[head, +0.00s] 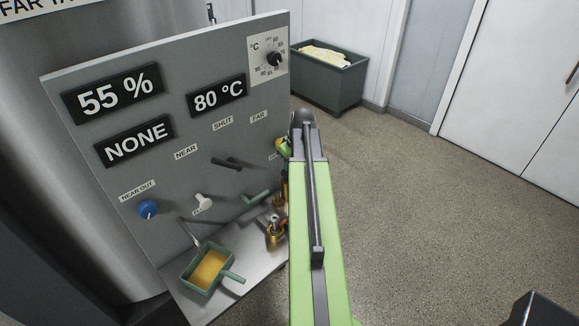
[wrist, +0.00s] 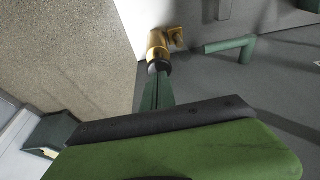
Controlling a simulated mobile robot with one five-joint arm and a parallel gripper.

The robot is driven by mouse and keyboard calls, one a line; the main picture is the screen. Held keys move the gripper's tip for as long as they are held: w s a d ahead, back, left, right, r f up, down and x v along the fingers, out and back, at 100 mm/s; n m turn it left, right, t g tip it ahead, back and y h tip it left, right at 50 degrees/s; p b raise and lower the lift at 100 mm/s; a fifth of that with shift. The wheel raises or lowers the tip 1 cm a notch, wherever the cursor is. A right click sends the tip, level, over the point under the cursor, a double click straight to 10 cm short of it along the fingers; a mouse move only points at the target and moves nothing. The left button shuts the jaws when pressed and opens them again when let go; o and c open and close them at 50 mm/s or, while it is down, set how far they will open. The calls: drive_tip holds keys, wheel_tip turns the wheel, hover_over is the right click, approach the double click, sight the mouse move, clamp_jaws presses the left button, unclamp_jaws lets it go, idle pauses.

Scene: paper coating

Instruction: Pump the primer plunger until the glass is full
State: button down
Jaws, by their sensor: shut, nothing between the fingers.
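My gripper (wrist: 159,76) is shut with nothing between its fingers. Its tips are right by a brass fitting with a dark collar (wrist: 157,48) in the wrist view; I cannot tell whether they touch it. I cannot tell whether this fitting is the primer plunger. In the head view my arm hides the gripper and part of the panel's right edge. Another brass fitting (head: 274,230) stands on the panel's ledge beside the arm. I cannot make out the glass or its level.
The grey panel (head: 185,120) reads 55 %, NONE and 80 °C. It bears a black lever (head: 229,163), green lever (head: 257,197), blue knob (head: 148,208) and white knob (head: 203,201). A green pan (head: 232,275) holds yellow liquid. A dark bin (head: 325,84) stands behind. Floor at right is clear.

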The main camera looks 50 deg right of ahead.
drive_tip(key=shift+f, duration=0.75)
wheel_tip(320, 180, down, 4)
drive_tip(key=b, duration=0.4)
drive_tip(key=shift+r, duration=0.1)
drive_tip(key=shift+s+a+r, duration=0.1)
drive_tip(key=shift+s+r, duration=0.05)
wheel_tip(320, 180, up, 5)
drive_tip(key=p, duration=0.4)
drive_tip(key=shift+f+p, duration=0.2)
drive_tip(key=shift+p, duration=0.15)
drive_tip(key=p+v, duration=0.9)
drive_tip(key=shift+r, duration=0.3)
